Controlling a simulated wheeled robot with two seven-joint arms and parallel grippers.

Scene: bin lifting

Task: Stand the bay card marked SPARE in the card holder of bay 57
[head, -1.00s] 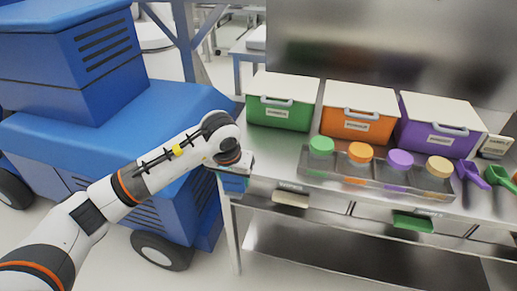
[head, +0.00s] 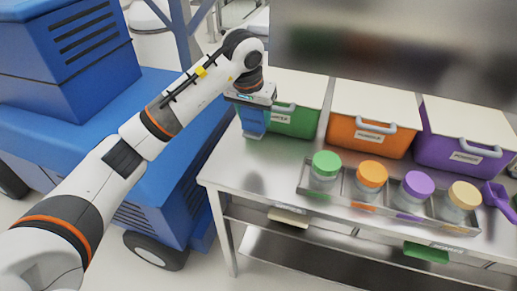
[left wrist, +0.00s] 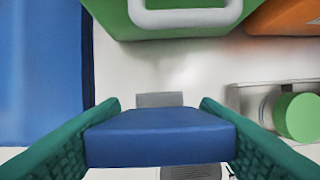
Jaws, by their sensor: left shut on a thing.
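My left gripper (head: 254,117) is above the left end of the steel bench, in front of the green bin. In the left wrist view its two green fingers (left wrist: 160,125) are shut on a flat blue piece (left wrist: 160,140). I cannot read any marking on the piece, so I cannot tell whether it is the SPARE card. No number 57 is readable, and I cannot pick out a card holder. My right gripper is not in view.
A green bin (head: 297,122), an orange bin (head: 366,142) and a purple bin (head: 460,157) line the back of the steel bench (head: 225,180). A purple scoop (head: 498,198) lies at right. Blue machinery (head: 165,95) stands left of the bench.

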